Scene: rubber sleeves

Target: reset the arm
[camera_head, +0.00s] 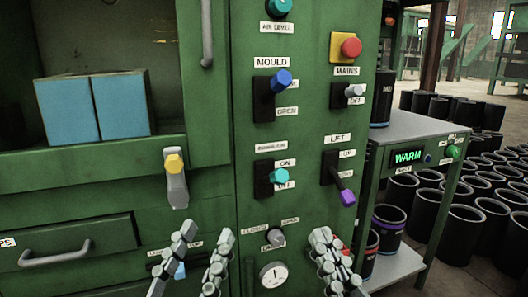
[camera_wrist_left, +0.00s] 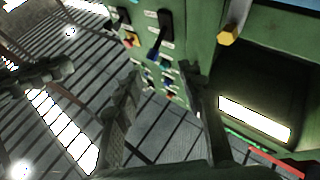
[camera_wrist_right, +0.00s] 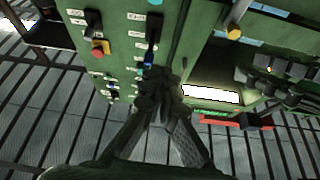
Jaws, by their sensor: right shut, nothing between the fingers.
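My left gripper (camera_head: 206,238) is at the bottom of the head view, in front of the green machine's lower front. Its two fingers are apart with nothing between them, and the left wrist view shows the same open fingers (camera_wrist_left: 160,85). My right gripper (camera_head: 322,236) is to its right, below the purple-tipped lift lever (camera_head: 346,196). Its fingers are together and empty; they also meet in the right wrist view (camera_wrist_right: 160,82). I see no object held by either gripper. Whether the fingertips touch the panel cannot be told.
Two blue blocks (camera_head: 95,105) sit in the machine's opening. A side table (camera_head: 410,125) and many black sleeves (camera_head: 460,232) stand right.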

